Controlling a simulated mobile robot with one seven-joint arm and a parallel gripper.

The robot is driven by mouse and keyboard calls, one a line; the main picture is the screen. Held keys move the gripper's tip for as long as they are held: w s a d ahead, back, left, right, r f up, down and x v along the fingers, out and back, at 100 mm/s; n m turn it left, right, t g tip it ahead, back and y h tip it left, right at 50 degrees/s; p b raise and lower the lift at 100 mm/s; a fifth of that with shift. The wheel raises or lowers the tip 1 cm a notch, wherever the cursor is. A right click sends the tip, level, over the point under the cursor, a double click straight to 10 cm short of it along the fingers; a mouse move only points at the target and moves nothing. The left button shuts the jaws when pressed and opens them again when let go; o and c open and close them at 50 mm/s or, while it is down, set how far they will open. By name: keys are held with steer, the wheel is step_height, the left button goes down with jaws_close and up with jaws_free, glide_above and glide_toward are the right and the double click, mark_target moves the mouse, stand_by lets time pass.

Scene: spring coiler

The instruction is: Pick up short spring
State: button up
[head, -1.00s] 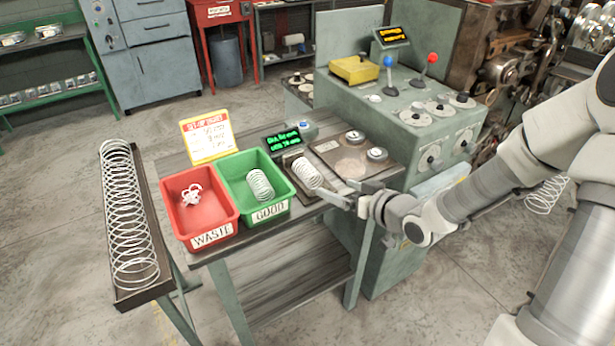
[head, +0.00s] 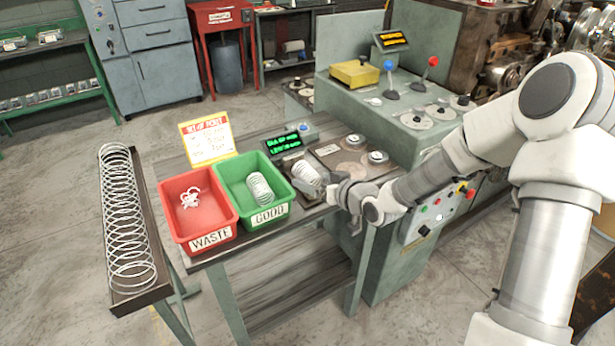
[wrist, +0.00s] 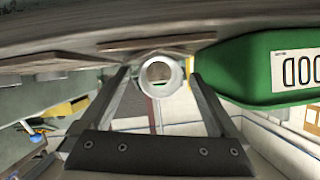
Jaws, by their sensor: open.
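A short white coil spring (head: 307,172) lies on a small dark plate beside the green bin in the head view. In the wrist view the spring (wrist: 158,64) shows nearly end-on, as a pale ring. My gripper (head: 326,184) is at the spring's right end in the head view and partly hides it. In the wrist view my open gripper (wrist: 160,80) has one finger on each side of the spring. Gaps show between fingers and coil at the tips, but contact is hard to tell.
The green GOOD bin (head: 278,226) holds another short spring (head: 261,188). The red WASTE bin (head: 170,225) holds a tangled white wire (head: 190,197). A long spring (head: 122,210) lies in a narrow tray at left. The control console (head: 400,125) stands behind right.

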jaws_close()
stand_by(0.3)
steer(key=shift+r, duration=0.15)
